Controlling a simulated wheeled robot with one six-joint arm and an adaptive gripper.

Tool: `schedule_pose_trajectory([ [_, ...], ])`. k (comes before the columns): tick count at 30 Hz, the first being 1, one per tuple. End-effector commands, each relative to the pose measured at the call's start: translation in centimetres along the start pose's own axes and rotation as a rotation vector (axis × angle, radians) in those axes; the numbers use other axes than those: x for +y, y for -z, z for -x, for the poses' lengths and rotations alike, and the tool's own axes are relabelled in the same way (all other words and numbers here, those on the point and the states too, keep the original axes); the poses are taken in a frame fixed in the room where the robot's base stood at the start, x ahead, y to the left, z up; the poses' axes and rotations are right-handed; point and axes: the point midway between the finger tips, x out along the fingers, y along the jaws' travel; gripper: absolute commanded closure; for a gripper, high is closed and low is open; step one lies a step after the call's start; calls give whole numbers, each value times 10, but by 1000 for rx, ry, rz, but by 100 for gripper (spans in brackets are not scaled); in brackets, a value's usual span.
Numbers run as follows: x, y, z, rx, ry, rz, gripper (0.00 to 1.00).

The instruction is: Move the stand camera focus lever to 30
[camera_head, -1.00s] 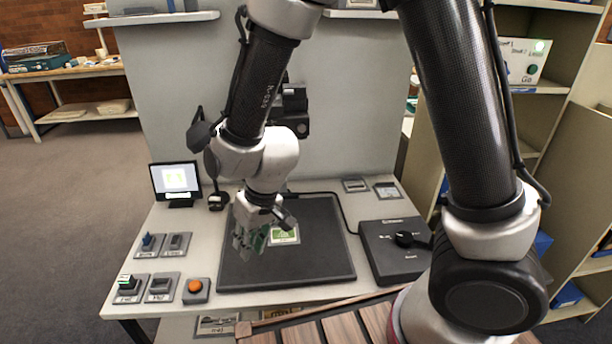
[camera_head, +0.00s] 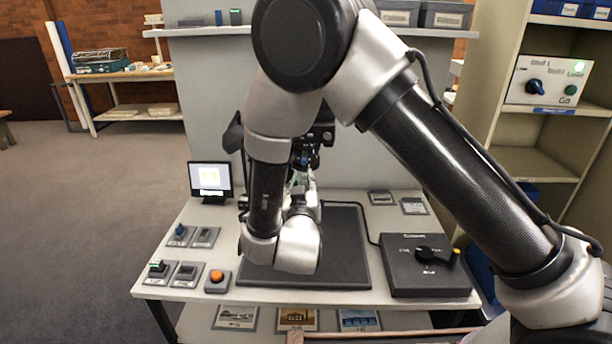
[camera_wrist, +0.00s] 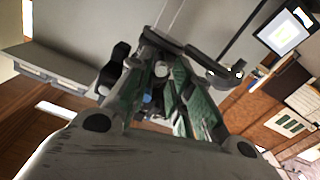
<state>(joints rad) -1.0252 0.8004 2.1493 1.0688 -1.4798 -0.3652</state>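The black stand camera (camera_head: 320,132) is mounted on the grey upright panel above the dark mat, partly hidden by my arm. A small blue part shows just below it (camera_head: 304,158); I cannot tell whether it is the focus lever, and no scale or number is readable. My gripper (camera_head: 303,184) points up just below the stand camera. In the wrist view its green-padded fingers (camera_wrist: 166,78) stand apart, so it is open. Dark and blue parts show between and behind the fingers in that view. I cannot tell whether they touch the fingers.
A dark mat (camera_head: 345,268) lies on the grey table. A black control box (camera_head: 430,278) with a yellow-tipped lever is at right. A monitor (camera_head: 210,180), small switch blocks and an orange button (camera_head: 217,276) are at left. Shelves (camera_head: 545,165) stand at right.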

Motion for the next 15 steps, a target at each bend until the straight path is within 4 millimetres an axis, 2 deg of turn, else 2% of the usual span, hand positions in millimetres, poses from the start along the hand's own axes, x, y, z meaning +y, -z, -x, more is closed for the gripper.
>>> schedule_pose_trajectory([
  [6, 0, 0, -34, -1, -1, -1, 79],
  [15, 0, -1, -44, -2, 2, -1, 79],
])
